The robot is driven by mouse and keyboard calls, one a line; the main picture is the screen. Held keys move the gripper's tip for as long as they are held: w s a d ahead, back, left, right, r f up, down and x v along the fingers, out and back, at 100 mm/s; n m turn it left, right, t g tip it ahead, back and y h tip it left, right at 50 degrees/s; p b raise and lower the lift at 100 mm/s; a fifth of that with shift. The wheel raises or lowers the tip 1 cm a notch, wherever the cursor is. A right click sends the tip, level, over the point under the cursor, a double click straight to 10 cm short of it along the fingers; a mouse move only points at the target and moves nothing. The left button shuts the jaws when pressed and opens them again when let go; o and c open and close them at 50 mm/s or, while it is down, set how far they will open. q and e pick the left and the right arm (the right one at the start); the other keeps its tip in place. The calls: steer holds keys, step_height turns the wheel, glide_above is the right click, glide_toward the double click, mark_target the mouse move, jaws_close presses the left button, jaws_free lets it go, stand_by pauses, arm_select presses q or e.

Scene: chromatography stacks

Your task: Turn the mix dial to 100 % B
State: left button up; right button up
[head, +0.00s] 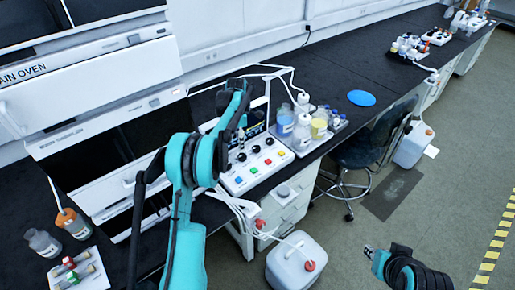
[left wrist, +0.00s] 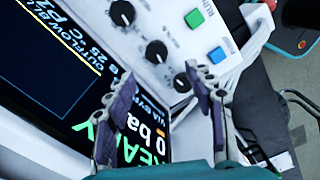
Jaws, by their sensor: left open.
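The white control panel (head: 262,172) stands on the black bench, with a row of black dials and a row of coloured buttons. The dials show closer in the left wrist view: an upper one (left wrist: 122,13), a middle one (left wrist: 156,51) and a lower one (left wrist: 182,82). Their labels are too blurred to tell which is the mix dial. My left gripper (left wrist: 160,78) is open over the panel, its fingertips apart with the middle and lower dials showing between them. In the head view my arm hides part of it. My right gripper (head: 371,251) is low over the floor, away from the bench.
A dark screen (left wrist: 50,60) with text adjoins the dials. Bottles on a tray (head: 302,150) stand right of the panel. A chair (head: 365,150) and a white canister (head: 296,265) stand on the floor.

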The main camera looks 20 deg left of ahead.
mark_target(243, 155)
arm_select(q)
steer(key=shift+w+f, duration=0.55)
steer(key=shift+f, duration=0.25)
step_height(243, 155, down, 7)
steer(key=b, duration=0.2)
steer(key=shift+d+b, duration=0.1)
steer(key=shift+b, duration=0.25)
steer(key=shift+c, duration=0.4)
steer(key=c, duration=1.1)
